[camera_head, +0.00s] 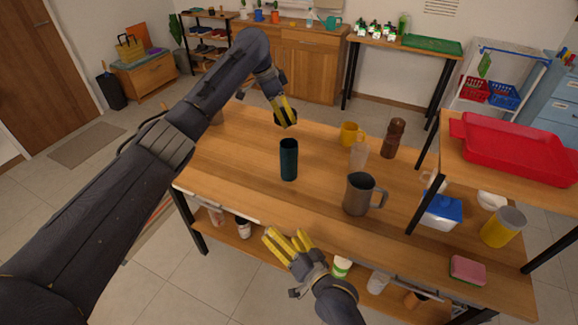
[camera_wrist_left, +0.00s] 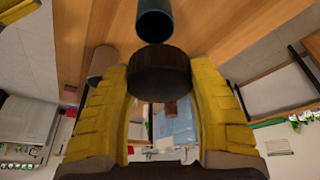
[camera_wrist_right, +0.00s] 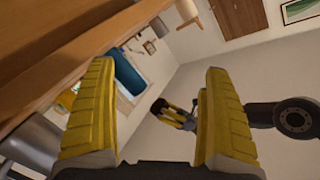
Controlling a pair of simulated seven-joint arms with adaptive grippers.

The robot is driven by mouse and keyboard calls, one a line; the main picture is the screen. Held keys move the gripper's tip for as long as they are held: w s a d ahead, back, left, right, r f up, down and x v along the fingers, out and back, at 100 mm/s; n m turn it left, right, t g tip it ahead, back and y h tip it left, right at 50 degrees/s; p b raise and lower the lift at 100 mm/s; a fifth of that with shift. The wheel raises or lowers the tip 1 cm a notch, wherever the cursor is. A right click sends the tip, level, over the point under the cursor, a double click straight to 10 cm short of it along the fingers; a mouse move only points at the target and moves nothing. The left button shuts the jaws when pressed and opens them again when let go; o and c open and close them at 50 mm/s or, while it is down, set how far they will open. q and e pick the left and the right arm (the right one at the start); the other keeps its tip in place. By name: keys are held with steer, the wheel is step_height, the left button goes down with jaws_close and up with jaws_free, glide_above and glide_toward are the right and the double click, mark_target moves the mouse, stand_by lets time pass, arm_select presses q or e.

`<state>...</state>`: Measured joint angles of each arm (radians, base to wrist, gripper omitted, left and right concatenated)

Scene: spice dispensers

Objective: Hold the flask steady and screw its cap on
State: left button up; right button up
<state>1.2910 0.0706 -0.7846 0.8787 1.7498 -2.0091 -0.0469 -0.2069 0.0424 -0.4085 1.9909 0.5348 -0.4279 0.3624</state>
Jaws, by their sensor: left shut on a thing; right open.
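The flask (camera_head: 289,160) is a dark teal cylinder standing upright on the table, with its open top showing. It also shows in the left wrist view (camera_wrist_left: 155,22) and, tilted by the camera's angle, in the right wrist view (camera_wrist_right: 127,72). My left gripper (camera_head: 285,112) is shut on the dark round cap (camera_wrist_left: 160,72), holding it above and beyond the flask, apart from it. My right gripper (camera_head: 288,238) is open and empty in front of the table's near edge, below the flask in the head view.
A metal jug (camera_head: 358,195) stands right of the flask. A yellow mug (camera_head: 351,133), a clear glass (camera_head: 358,154) and a brown shaker (camera_head: 394,138) stand behind it. A raised shelf with a red tray (camera_head: 520,150) is at the right.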

arm_select(q)
steer(key=shift+d+f, duration=0.1)
steer(key=shift+d, duration=0.2)
arm_select(e)
steer(key=w+a+r+m+t+h, duration=0.1)
steer(key=w+a+r+m+t, duration=0.1)
steer(key=w+r+m+t, duration=0.45)
steer(key=w+a+r+m+t+h, duration=0.1)
steer(key=w+a+r+m, duration=0.3)
steer(key=m, duration=0.6)
arm_select(q)
steer(key=shift+d+f+m, duration=0.15)
steer(key=shift+m, duration=0.15)
arm_select(e)
steer(key=w+d+m+h, duration=0.2)
steer(key=w+m+h, duration=0.3)
steer(key=m, duration=0.6)
arm_select(q)
steer(key=shift+s+d+f, duration=0.1)
arm_select(e)
steer(key=m+g+h, duration=0.4)
steer(key=m+h, duration=0.3)
steer(key=m, duration=0.3)
glide_toward(287, 158)
steer(key=shift+w+f, duration=0.15)
steer(key=shift+w, duration=0.55)
steer(key=shift+x, duration=6.05)
steer(key=shift+f, duration=0.1)
steer(key=shift+c, duration=0.3)
